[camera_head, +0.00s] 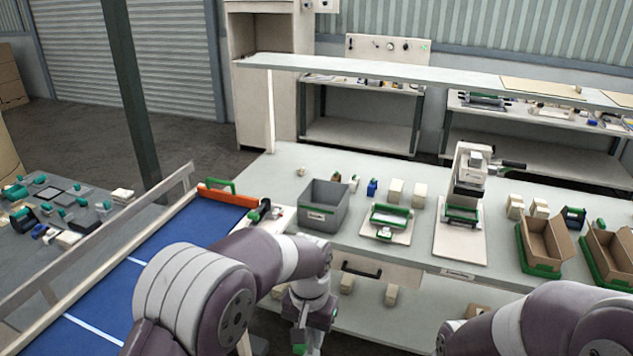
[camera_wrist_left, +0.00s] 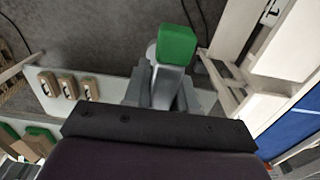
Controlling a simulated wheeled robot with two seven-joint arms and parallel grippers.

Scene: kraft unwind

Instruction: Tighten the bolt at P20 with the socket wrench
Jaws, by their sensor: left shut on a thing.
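My left gripper (camera_head: 306,340) hangs low in front of the workbench, near the bottom edge of the head view. In the left wrist view its grey fingers (camera_wrist_left: 160,92) are shut on a grey tool with a green block-like end (camera_wrist_left: 178,45), which looks like the socket wrench. The rest of the tool is hidden by the gripper. I cannot make out the bolt at P20 or its label in either view. My right arm shows at the lower right, but its gripper is out of view.
The workbench (camera_head: 285,170) carries a grey bin (camera_head: 325,205), a press-like device (camera_head: 465,190) and cardboard boxes in green trays (camera_head: 545,243). A blue conveyor (camera_head: 150,255) with an orange bar (camera_head: 228,194) lies left. Small blocks sit on the lower shelf (camera_head: 420,300).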

